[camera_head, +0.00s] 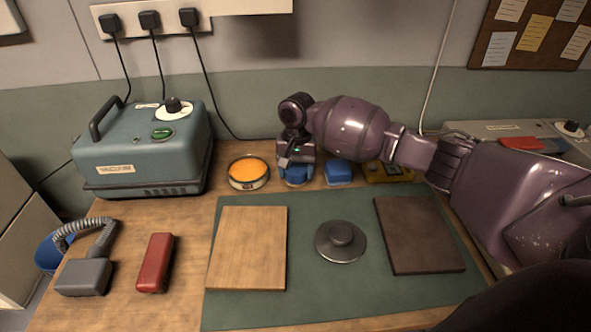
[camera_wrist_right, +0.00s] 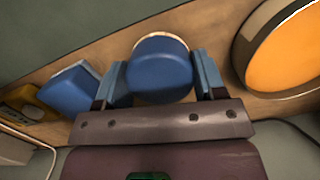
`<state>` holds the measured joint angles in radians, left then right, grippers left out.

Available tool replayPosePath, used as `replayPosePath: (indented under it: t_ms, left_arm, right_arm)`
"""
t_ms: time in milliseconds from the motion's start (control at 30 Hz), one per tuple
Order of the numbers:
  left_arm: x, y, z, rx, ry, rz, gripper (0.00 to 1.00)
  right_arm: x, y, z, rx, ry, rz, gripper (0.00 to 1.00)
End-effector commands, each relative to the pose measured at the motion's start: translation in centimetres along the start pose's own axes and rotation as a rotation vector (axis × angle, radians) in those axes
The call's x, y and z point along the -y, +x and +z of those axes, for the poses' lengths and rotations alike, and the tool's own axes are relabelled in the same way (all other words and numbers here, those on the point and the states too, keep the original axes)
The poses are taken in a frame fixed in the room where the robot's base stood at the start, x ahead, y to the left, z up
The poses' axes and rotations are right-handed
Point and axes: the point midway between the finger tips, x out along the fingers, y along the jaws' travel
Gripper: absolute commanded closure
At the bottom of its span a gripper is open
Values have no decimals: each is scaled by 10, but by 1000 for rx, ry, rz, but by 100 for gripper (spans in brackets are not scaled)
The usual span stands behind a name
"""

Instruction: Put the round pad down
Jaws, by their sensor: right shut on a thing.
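The round pad is blue with a pale underside edge; it shows in the head view (camera_head: 295,181) at the back of the table and in the wrist view (camera_wrist_right: 160,65). My right gripper (camera_head: 296,168) points down over it. In the wrist view its two blue-grey fingers (camera_wrist_right: 162,78) are shut on the pad, one on each side. The pad is at or just above the wooden table top (camera_head: 190,215); I cannot tell whether it touches. My left gripper is not in view.
A blue square pad (camera_head: 338,173) is close on the right, an orange round tin (camera_head: 248,173) on the left. A green mat (camera_head: 330,300) holds a wooden board (camera_head: 247,250), a grey knobbed disc (camera_head: 340,242) and a dark board (camera_head: 420,236). A vacuum unit (camera_head: 145,155) stands back left.

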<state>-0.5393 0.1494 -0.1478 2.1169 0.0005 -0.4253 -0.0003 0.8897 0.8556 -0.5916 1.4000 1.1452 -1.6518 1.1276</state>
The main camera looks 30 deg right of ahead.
Motion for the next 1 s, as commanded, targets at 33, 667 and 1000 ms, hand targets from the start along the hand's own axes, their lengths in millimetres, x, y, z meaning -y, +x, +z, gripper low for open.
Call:
replayPosePath:
  t_ms: [33,667,1000]
  left_arm:
    - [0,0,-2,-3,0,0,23]
    - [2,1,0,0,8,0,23]
    - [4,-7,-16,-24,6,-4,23]
  right_arm:
    - [0,-1,0,-1,0,0,55]
    - [0,1,0,0,0,0,11]
    - [1,-51,0,-7,0,-5,11]
